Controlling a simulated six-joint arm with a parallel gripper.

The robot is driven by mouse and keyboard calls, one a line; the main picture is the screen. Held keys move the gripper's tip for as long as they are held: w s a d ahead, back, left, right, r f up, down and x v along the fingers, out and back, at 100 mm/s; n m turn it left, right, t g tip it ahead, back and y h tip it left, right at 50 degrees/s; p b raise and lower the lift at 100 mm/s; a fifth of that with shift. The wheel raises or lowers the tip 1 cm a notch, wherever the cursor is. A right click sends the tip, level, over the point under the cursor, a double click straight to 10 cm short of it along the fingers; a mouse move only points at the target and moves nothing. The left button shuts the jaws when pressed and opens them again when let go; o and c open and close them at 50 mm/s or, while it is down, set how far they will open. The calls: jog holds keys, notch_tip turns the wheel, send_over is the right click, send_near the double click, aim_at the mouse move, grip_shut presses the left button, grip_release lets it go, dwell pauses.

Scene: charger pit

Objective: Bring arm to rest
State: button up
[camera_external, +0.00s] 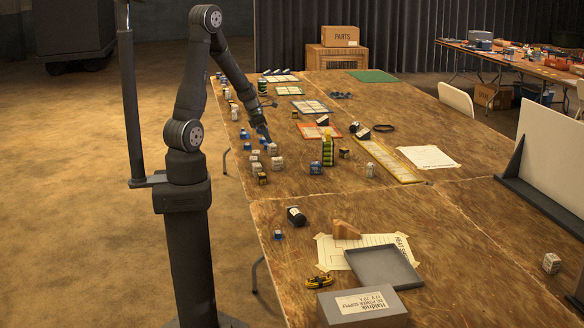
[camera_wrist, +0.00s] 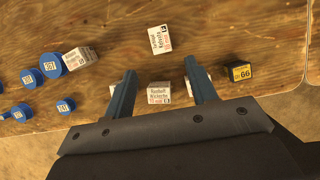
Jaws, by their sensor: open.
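My gripper (camera_external: 264,133) hangs low over the left side of the wooden table in the external view, at the end of my bent arm. In the wrist view, my gripper (camera_wrist: 160,68) has its two blue fingers spread apart, with nothing clamped between them. A white labelled box (camera_wrist: 159,93) lies below, partly in the gap between the fingers. Another white labelled box (camera_wrist: 159,39) lies just beyond the fingertips. Whether the fingers touch either box cannot be told.
Blue round-topped items (camera_wrist: 51,65) and a grey-white box (camera_wrist: 81,57) lie left of the fingers. A black-and-yellow box (camera_wrist: 237,72) lies right. A green-yellow block (camera_external: 327,149), yellow tray (camera_external: 388,160) and grey tray (camera_external: 384,266) stand on the table. A white panel (camera_external: 546,150) stands right.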

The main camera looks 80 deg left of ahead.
aim_at(277, 159)
jog(key=x, duration=1.2)
jog(key=shift+f, duration=0.2)
jog(key=shift+r, duration=0.1)
